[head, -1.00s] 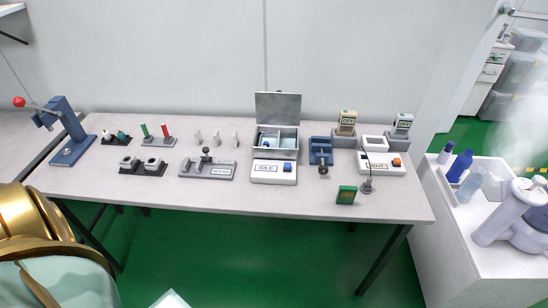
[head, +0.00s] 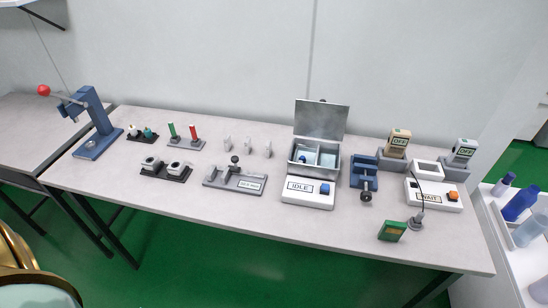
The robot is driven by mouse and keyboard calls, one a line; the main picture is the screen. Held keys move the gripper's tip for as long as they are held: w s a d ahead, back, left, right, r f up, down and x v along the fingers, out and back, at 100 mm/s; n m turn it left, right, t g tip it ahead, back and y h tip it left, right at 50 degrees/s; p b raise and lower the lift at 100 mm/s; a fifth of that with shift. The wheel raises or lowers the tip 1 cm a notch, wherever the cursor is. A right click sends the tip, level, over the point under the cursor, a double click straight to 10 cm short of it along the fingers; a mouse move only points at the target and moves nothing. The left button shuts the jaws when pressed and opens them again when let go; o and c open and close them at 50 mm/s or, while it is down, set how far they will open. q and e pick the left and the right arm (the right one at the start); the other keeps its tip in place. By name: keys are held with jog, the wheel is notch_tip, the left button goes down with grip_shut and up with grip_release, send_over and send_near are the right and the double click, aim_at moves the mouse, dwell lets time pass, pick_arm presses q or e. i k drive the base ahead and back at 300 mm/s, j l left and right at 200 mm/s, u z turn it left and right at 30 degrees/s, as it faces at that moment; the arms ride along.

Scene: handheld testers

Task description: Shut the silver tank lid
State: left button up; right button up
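The silver tank (head: 327,173) stands at the back of the table, right of centre. Its lid (head: 321,121) is open and stands up, leaning back from the rear edge. Inside are light-blue compartments and a small dark-blue item. A white base with an "IDLE" label (head: 300,187) and a blue button (head: 325,189) sits in front of it. Neither of my grippers shows in the head view.
A blue vise (head: 364,172) and handheld testers (head: 397,139) stand right of the tank. A grey fixture (head: 235,178) and small grey parts (head: 247,146) stand to its left. The table's front strip (head: 230,212) is mostly clear.

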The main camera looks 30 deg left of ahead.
aim_at(321, 119)
jog(key=i+j+u, duration=0.1)
jog(key=u, duration=0.15)
jog(key=i+u, duration=0.3)
jog(key=j+u, duration=0.45)
jog(key=j, duration=0.45)
